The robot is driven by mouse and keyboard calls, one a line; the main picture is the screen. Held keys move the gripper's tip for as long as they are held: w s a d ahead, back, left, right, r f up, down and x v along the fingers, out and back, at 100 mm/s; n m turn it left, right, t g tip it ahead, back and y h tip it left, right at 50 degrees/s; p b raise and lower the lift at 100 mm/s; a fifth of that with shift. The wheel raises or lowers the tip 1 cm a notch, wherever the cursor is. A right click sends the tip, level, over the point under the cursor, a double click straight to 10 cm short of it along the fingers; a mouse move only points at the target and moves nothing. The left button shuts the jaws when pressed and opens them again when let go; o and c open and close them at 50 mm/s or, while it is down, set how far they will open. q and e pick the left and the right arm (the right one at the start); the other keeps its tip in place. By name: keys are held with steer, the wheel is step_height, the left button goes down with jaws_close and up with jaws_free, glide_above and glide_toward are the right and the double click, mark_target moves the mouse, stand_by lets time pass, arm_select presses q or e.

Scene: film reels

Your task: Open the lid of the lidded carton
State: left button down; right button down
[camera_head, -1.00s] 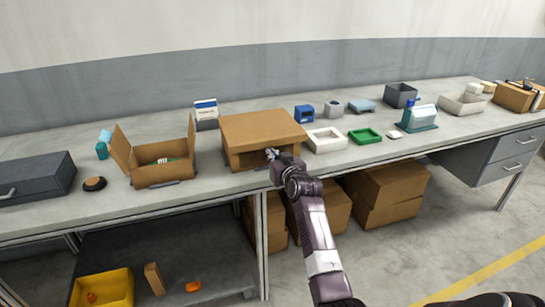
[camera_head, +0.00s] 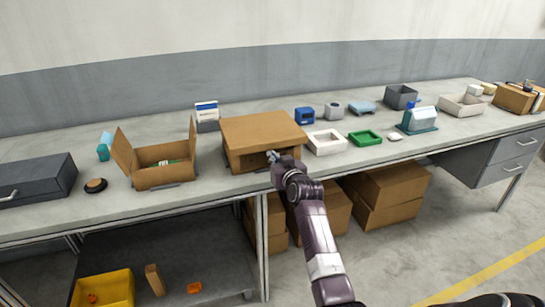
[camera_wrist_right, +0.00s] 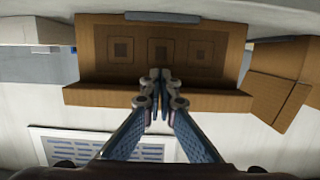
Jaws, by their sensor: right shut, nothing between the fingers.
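The lidded carton (camera_head: 240,161) stands on the bench, with its brown lid (camera_head: 262,127) down over the top. In the right wrist view, its front face (camera_wrist_right: 205,52) bears several square marks, and the lid's front edge (camera_wrist_right: 220,103) runs across below them. My right gripper (camera_head: 271,156) is at the carton's front, near the lid's front edge. In the wrist view its fingers (camera_wrist_right: 158,76) are together and empty, overlapping the front face; I cannot tell whether they touch it. My left gripper is not in view.
An open carton (camera_head: 150,177) with raised flaps stands left of the lidded carton. A white tray (camera_head: 326,151) and a green tray (camera_head: 365,138) are close on its right. A blue-and-white box (camera_head: 207,123) stands behind. Bare bench lies in front of it.

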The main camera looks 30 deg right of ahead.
steer(key=shift+w+d+r+p, duration=0.1)
steer(key=shift+w+r+p, duration=0.2)
steer(key=shift+r+p, duration=0.8)
steer(key=shift+w+d+r+p, duration=0.1)
steer(key=shift+w+r+p, duration=0.2)
steer(key=shift+r+p, duration=0.75)
steer(key=shift+w+d+r+p, duration=0.1)
steer(key=shift+w+r+p, duration=0.2)
steer(key=shift+r+p, duration=0.75)
steer(key=shift+a+r+b, duration=0.1)
steer(key=shift+r+b, duration=0.25)
steer(key=shift+b, duration=0.05)
steer(key=shift+w+d+r+p, duration=0.15)
steer(key=shift+w+r+p, duration=0.2)
steer(key=shift+r, duration=0.3)
steer(key=shift+w+d+r+p, duration=0.1)
steer(key=shift+w+r+p, duration=0.15)
steer(key=shift+w+r, duration=0.3)
steer(key=shift+w+d+r+p, duration=0.1)
steer(key=shift+w+r+p, duration=0.1)
steer(key=shift+w+r, duration=0.3)
steer(key=shift+w+d+r+p, duration=0.1)
steer(key=shift+w+r+p, duration=0.1)
steer(key=shift+r, duration=0.45)
steer(key=shift+w+d+r+b, duration=0.25)
steer(key=shift+w+r, duration=0.65)
steer(key=shift+w, duration=0.15)
steer(key=shift+w+d+r+b, duration=0.25)
steer(key=shift+w+r, duration=0.6)
steer(key=shift+w, duration=0.2)
